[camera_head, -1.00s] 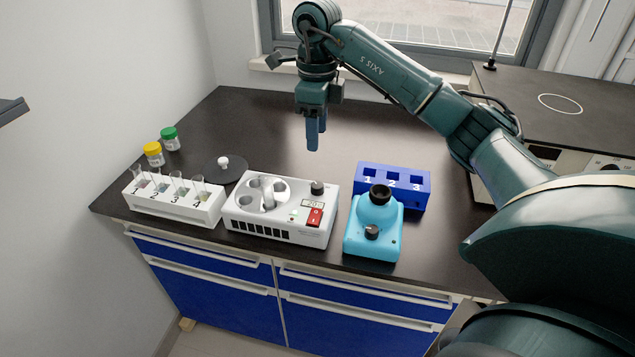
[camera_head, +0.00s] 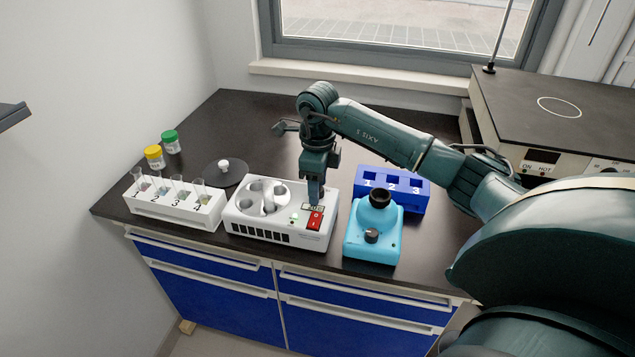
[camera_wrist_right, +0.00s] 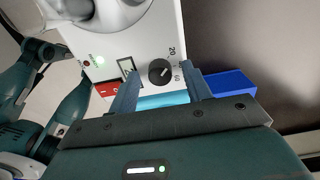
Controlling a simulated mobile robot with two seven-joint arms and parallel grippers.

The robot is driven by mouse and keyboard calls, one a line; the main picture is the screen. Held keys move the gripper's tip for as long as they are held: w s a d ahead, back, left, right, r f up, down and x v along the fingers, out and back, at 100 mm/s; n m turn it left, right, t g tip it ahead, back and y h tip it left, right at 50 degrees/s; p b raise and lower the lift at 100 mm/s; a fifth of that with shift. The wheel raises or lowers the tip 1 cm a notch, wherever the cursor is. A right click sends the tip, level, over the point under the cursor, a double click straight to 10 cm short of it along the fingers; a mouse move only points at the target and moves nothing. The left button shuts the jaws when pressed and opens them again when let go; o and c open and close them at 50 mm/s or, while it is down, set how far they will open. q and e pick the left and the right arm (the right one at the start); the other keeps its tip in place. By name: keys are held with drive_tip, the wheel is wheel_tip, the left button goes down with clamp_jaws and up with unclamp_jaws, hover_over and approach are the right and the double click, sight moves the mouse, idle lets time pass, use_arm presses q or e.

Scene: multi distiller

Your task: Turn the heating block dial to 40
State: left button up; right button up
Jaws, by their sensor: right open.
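The heating block (camera_head: 250,232) is a white box with round wells, a small display and a red switch (camera_head: 315,221). Its black dial (camera_wrist_right: 160,72) shows in the right wrist view, with the numbers 20 and 60 printed beside it; I cannot read its exact setting. In the head view the dial is hidden by my right gripper (camera_head: 315,194), which points down over the block's right part. In the wrist view the open fingers (camera_wrist_right: 163,88) stand on either side of the dial, apart from it as far as I can tell. My left gripper is not in view.
A light-blue device (camera_head: 373,240) with a black cup top stands just right of the block, before a blue numbered rack (camera_head: 415,200). A white tube rack (camera_head: 175,212) is on the left, with a dark lid (camera_head: 225,176) behind. The counter's back is clear.

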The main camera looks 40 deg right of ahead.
drive_tip(key=c, duration=1)
drive_tip(key=shift+m, duration=0.5)
drive_tip(key=m, duration=0.2)
drive_tip(key=shift+r+m+p, duration=0.1)
drive_tip(key=shift+m+p, duration=0.25)
drive_tip(key=shift+m, duration=0.05)
drive_tip(key=m, duration=0.4)
drive_tip(key=shift+p, duration=0.35)
drive_tip(key=shift+m, duration=0.5)
